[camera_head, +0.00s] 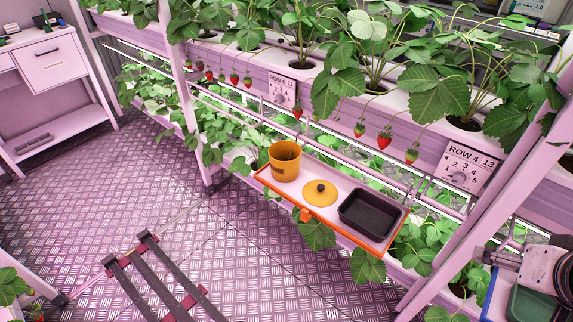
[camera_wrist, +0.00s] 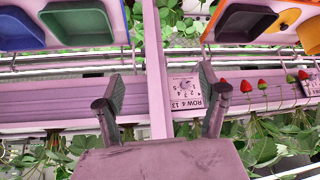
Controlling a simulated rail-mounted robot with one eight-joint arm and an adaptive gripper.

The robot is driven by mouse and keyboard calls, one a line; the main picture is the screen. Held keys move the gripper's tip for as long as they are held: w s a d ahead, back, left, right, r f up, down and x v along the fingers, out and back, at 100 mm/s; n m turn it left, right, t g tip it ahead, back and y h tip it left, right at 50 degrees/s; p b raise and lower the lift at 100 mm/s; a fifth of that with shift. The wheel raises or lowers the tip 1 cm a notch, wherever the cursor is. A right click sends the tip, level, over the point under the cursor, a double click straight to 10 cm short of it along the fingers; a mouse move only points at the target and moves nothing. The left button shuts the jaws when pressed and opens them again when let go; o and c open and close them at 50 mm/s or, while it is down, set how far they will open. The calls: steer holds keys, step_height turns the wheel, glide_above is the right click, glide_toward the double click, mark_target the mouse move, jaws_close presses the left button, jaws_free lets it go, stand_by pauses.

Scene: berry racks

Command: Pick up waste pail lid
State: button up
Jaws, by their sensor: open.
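The waste pail lid (camera_head: 318,197) is a yellow disc with a dark knob. It lies flat on a shelf tray (camera_head: 262,180) with an orange rim, between the orange waste pail (camera_head: 284,168) and a black bin (camera_head: 353,222). The pail stands upright with its top uncovered. My gripper (camera_wrist: 160,92) is open and empty in front of a rack post, apart from the lid. In the head view my arm's end is at the right edge.
Strawberry plants and hanging red berries (camera_head: 383,141) line the rack above the tray. A pink upright post (camera_head: 490,190) stands between the tray and my arm. A green bin (camera_wrist: 75,22) is in a blue-rimmed tray at the wrist view's upper left. The floor at left is mostly open.

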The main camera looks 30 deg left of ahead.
stand_by(0.3)
steer(key=o, duration=0.4)
